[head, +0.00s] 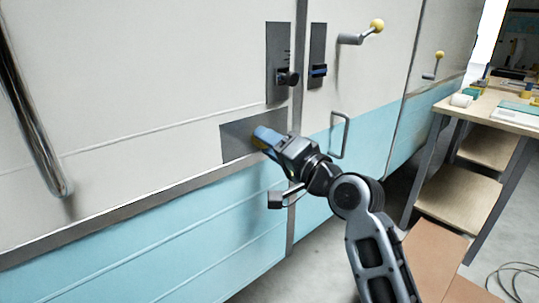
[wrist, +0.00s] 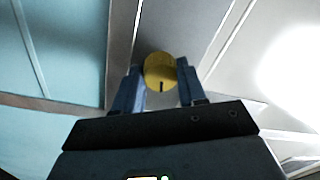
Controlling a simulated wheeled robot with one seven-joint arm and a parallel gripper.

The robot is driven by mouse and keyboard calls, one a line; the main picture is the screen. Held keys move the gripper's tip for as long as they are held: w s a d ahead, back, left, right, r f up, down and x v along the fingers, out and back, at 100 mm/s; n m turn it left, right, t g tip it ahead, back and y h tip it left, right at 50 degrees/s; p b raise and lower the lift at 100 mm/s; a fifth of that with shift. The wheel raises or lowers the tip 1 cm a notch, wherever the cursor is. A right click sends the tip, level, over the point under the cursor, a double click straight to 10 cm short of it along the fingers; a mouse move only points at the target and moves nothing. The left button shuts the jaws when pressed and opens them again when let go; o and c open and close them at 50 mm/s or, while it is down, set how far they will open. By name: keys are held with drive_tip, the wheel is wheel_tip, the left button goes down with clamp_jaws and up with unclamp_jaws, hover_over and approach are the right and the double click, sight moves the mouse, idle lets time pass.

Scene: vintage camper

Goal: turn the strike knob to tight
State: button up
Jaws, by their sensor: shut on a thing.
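The strike knob (wrist: 160,72) is round and yellow with a short dark mark near its lower edge in the wrist view. It sits between the two blue fingers of my gripper (wrist: 159,80), which is shut on it. In the head view my gripper (head: 266,138) reaches the grey plate (head: 236,142) low on the camper wall, left of the vertical seam. There the fingers hide most of the knob. I cannot read any tight marking on the plate.
Above are two dark latch plates (head: 279,45) (head: 318,42) and a yellow-tipped crank (head: 376,26). A loop handle (head: 340,135) is right of my gripper, and a chrome rail (head: 28,110) is far left. A wooden workbench (head: 495,108) stands at right.

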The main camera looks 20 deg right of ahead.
drive_tip(key=n+b, duration=0.5)
drive_tip(key=n, duration=0.2)
drive_tip(key=n+y+b, duration=0.1)
drive_tip(key=n+b, duration=0.4)
drive_tip(key=n, duration=0.3)
drive_tip(key=shift+d+f+g, duration=0.2)
drive_tip(key=shift+g, duration=0.2)
drive_tip(key=shift+n, duration=0.3)
drive_tip(key=o, duration=1.1)
drive_tip(key=shift+r, duration=0.15)
drive_tip(key=shift+c, duration=0.2)
drive_tip(key=v, duration=0.7)
drive_tip(key=shift+s+d, duration=0.25)
drive_tip(key=shift+s, duration=0.05)
